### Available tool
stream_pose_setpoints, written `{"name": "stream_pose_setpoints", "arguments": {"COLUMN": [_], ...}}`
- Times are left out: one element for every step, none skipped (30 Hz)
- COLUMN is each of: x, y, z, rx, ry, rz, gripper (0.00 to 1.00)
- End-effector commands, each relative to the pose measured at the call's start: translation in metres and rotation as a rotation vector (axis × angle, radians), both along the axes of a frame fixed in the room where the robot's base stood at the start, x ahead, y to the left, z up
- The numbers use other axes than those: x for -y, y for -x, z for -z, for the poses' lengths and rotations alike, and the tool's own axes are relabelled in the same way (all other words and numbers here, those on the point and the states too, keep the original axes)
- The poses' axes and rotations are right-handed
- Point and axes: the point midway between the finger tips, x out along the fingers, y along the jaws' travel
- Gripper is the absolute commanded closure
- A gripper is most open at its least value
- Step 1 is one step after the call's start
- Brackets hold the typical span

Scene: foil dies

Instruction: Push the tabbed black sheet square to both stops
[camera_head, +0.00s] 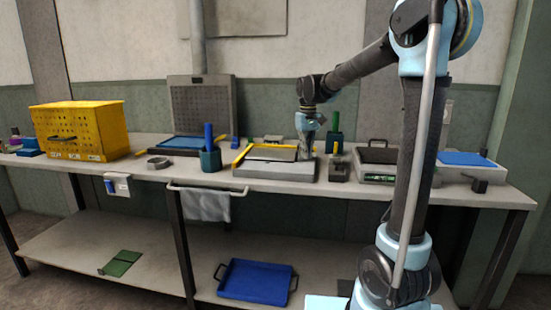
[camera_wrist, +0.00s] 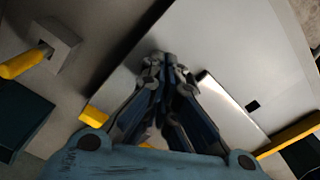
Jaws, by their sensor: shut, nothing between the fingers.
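My gripper (camera_head: 307,153) is shut and empty, pointing down at the right side of a low grey block (camera_head: 275,171). It also shows in the wrist view (camera_wrist: 168,62), its fingers together over or beside a pale surface (camera_wrist: 230,55); contact cannot be told. On the block lies a pale-looking sheet (camera_head: 270,153), with one yellow stop bar (camera_head: 242,153) at its left and another (camera_head: 270,145) along its back. Yellow bars also show in the wrist view, at left (camera_wrist: 94,115) and right (camera_wrist: 288,136). No sheet on the block clearly looks black, and I cannot make out a tab.
A small dark block (camera_head: 339,170) stands close right of the grey block. A tray with a dark handled panel (camera_head: 377,155) is farther right. A blue-green cup (camera_head: 210,159) stands left, and a dark green holder (camera_head: 334,141) behind. A yellow box (camera_head: 80,130) is far left.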

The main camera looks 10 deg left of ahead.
Motion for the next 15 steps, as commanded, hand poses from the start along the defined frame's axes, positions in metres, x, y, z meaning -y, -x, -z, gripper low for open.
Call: {"name": "stream_pose_setpoints", "arguments": {"x": [-0.002, -0.003, -0.004, -0.004, -0.005, -0.007, -0.007, -0.008, -0.010, -0.010, -0.011, -0.012, -0.013, -0.014, -0.015], "y": [0.000, 0.000, 0.000, 0.000, 0.000, 0.000, 0.000, 0.000, 0.000, 0.000, 0.000, 0.000, 0.000, 0.000, 0.000], "z": [0.000, 0.000, 0.000, 0.000, 0.000, 0.000, 0.000, 0.000, 0.000, 0.000, 0.000, 0.000, 0.000, 0.000, 0.000], "rx": [0.000, 0.000, 0.000, 0.000, 0.000, 0.000, 0.000, 0.000, 0.000, 0.000, 0.000, 0.000, 0.000, 0.000, 0.000], "ry": [0.000, 0.000, 0.000, 0.000, 0.000, 0.000, 0.000, 0.000, 0.000, 0.000, 0.000, 0.000, 0.000, 0.000, 0.000], "rz": [-0.001, -0.001, -0.001, -0.001, -0.001, -0.002, -0.002, -0.002, -0.002, -0.002, -0.002, -0.002, -0.002, -0.002, -0.002], "gripper": [1.00, 1.00, 1.00, 1.00, 1.00, 1.00, 1.00, 1.00, 1.00, 1.00, 1.00, 1.00, 1.00, 1.00, 1.00]}}
